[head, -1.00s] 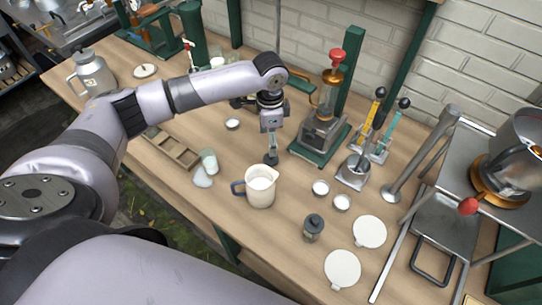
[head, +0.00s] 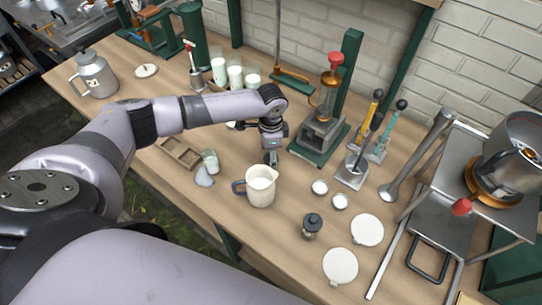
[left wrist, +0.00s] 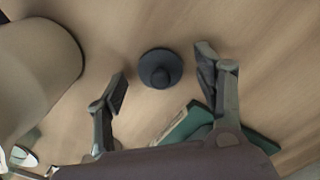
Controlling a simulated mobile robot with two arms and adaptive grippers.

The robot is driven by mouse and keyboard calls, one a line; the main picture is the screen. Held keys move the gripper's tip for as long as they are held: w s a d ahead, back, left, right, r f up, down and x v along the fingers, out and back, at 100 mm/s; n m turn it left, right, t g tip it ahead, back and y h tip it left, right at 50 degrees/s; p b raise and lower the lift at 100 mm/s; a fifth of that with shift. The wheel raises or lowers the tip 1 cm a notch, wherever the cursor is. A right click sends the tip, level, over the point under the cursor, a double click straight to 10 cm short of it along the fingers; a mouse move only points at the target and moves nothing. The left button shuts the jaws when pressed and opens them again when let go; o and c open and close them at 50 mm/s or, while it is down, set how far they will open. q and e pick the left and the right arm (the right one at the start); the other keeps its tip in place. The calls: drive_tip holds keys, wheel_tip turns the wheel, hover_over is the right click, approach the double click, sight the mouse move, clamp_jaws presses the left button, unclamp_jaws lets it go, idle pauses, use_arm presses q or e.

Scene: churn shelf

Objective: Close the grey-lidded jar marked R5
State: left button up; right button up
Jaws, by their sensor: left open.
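In the left wrist view a dark grey round lid with a knob (left wrist: 160,68) lies on the wooden table between the spread fingers of my left gripper (left wrist: 161,92). The gripper is open and neither finger visibly touches the lid. In the head view my left gripper (head: 270,158) points down just behind the cream pitcher, and mostly hides the lid. A small dark-topped canister (head: 312,226) stands in front of the pitcher. I cannot read an R5 mark on anything. My right gripper is out of view.
The cream pitcher (head: 261,186) stands close beside the gripper and also shows in the left wrist view (left wrist: 35,75). A green-based press (head: 320,130) is behind right. Two small white cups (head: 320,187) and pale discs (head: 367,230) lie right. Several white-filled glasses (head: 235,76) stand at back.

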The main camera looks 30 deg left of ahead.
use_arm(q)
drive_tip(key=shift+c, duration=0.6)
drive_tip(key=c, duration=0.7)
wheel_tip(320, 180, up, 20)
drive_tip(key=b, duration=0.2)
drive_tip(key=shift+b, duration=0.35)
